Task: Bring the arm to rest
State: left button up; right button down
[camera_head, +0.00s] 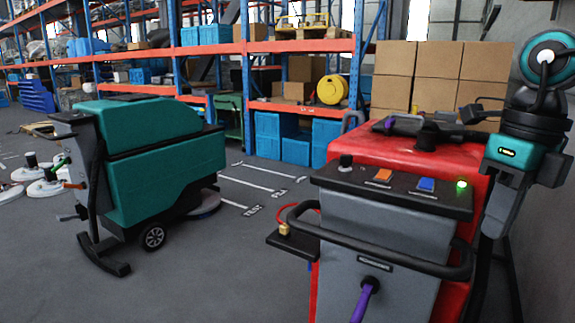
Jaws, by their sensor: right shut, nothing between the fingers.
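My right arm (515,155) stands at the right edge, beside the red scrubber. It is grey, black and teal, with a round teal joint at the top. My right gripper (468,113) is a small dark shape. It points left, above the back right of the scrubber's red top, against stacked cartons. It is shut and empty. Whether it touches anything behind the scrubber cannot be told. My left gripper and arm are not in view.
The red scrubber (478,160) stands close in front, with a grey control panel (395,190), a black handlebar (375,247) and a purple hose (363,300). A teal scrubber (165,150) stands at left. Cartons (433,68) and shelving are behind. Floor between the scrubbers is clear.

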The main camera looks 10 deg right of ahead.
jog(key=w+f+m+t+y, duration=0.25)
jog(key=f+m+t, duration=0.45)
jog(key=f+m, duration=0.55)
jog(key=w+f+m+t+y, duration=0.1)
jog(key=f+m+t+y, duration=0.3)
jog(key=f+m+t, duration=0.6)
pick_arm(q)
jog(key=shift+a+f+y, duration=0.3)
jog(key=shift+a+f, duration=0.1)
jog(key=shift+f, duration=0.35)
pick_arm(e)
jog(key=s+a+f+m+g+h, duration=0.2)
jog(key=s+a+f+m, duration=0.3)
jog(key=f, duration=0.5)
jog(key=s+a+f+m+g+h, duration=0.3)
jog(key=s+a+f+m+g, duration=0.1)
jog(key=a+f+m, duration=0.5)
jog(key=shift+s+f+m, duration=0.35)
jog(key=shift+s+f, duration=0.05)
jog(key=shift+f, duration=0.45)
jog(key=shift+h, duration=0.25)
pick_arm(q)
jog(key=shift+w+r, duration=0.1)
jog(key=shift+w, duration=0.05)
